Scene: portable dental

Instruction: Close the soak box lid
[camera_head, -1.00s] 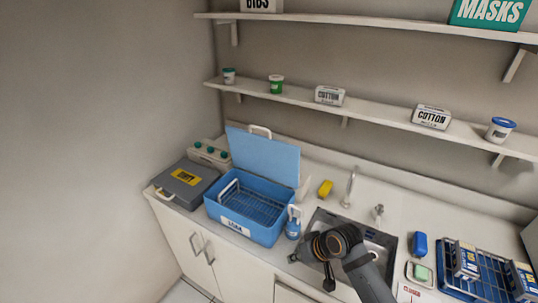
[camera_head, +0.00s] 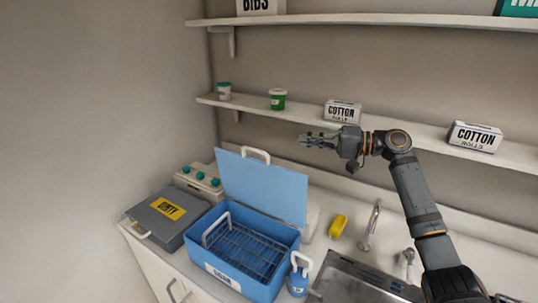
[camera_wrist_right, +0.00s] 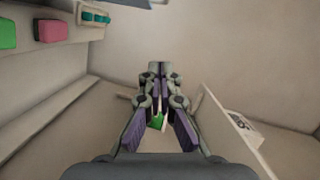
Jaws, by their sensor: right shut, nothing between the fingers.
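The blue soak box (camera_head: 240,284) stands on the counter with a wire basket (camera_head: 245,250) inside. Its blue lid (camera_head: 262,187) is open, leaning up at the back, with a white handle (camera_head: 256,154) on its top edge. My right gripper (camera_head: 304,140) is shut and empty. In the head view it appears above and right of the lid handle, in front of the lower shelf, pointing left. In the right wrist view the closed fingers (camera_wrist_right: 157,72) show in the middle, with nothing held. My left gripper is not in view.
A grey case with a yellow label (camera_head: 166,213) and a box with green knobs (camera_head: 199,182) stand left of the soak box. A blue bottle (camera_head: 298,276), a yellow sponge (camera_head: 338,226) and the sink (camera_head: 358,286) are at right. Cotton boxes (camera_head: 342,111) line the lower shelf.

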